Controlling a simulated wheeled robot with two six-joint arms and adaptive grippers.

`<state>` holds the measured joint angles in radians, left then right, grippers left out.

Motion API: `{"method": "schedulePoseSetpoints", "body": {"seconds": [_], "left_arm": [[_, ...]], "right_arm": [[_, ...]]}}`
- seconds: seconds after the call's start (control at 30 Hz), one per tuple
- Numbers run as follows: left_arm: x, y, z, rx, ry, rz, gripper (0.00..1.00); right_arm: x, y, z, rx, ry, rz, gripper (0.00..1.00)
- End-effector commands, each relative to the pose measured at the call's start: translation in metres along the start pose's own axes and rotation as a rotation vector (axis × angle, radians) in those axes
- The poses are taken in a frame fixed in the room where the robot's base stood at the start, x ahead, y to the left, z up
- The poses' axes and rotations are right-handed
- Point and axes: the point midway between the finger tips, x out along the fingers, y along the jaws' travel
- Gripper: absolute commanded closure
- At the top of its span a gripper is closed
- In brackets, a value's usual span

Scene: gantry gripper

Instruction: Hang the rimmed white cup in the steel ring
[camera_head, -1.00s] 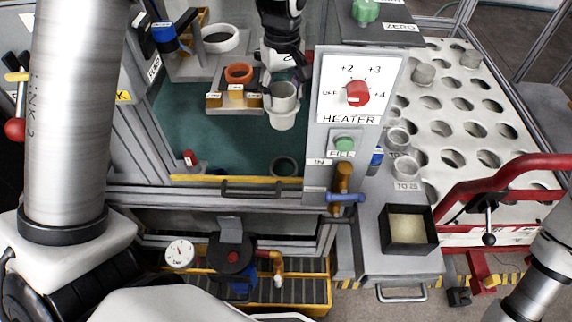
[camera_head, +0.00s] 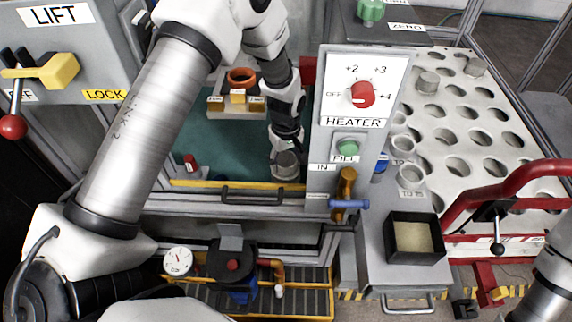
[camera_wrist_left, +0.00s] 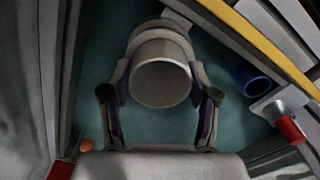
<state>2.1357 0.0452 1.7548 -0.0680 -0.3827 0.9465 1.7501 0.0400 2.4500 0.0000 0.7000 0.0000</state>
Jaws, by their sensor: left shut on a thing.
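My left gripper (camera_head: 286,142) hangs inside the green-floored bay, close to its yellow front edge. It is shut on the pale cup (camera_head: 285,170), which sits directly below it in the head view. In the left wrist view the gripper's two fingers (camera_wrist_left: 160,100) hold the cup (camera_wrist_left: 160,85) from both sides, its round face toward the camera. A grey band curves behind the cup there; I cannot tell whether this is the steel ring or part of the cup. The steel ring cannot be made out clearly.
The heater panel (camera_head: 352,90) stands just right of the left gripper. A yellow edge (camera_head: 235,184) bounds the bay in front. An orange ring (camera_head: 241,77) sits on a small labelled stand behind. A blue ring (camera_wrist_left: 251,82) lies near the cup in the wrist view.

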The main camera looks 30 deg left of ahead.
Motion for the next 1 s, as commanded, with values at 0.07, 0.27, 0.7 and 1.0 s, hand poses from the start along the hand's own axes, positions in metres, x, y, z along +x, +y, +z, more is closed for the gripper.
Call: {"method": "schedulePoseSetpoints", "body": {"seconds": [0.07, 0.27, 0.7, 1.0], "left_arm": [[0.015, 0.0, 0.0, 0.0, -0.001, -0.001, 0.77], [0.019, 0.0, 0.0, 0.0, 0.001, 0.001, 0.82], [0.021, 0.0, 0.0, 0.0, 0.0, 0.0, 0.15], [-0.003, 0.001, 0.0, 0.0, 0.001, 0.002, 0.15]], "right_arm": [[0.002, 0.0, 0.0, 0.0, 0.0, 0.0, 0.6], [0.002, 0.0, 0.0, 0.0, 0.0, 0.0, 0.6], [0.003, 0.0, 0.0, 0.0, 0.0, 0.0, 0.6], [-0.001, 0.0, 0.0, 0.0, 0.0, 0.0, 0.6]]}}
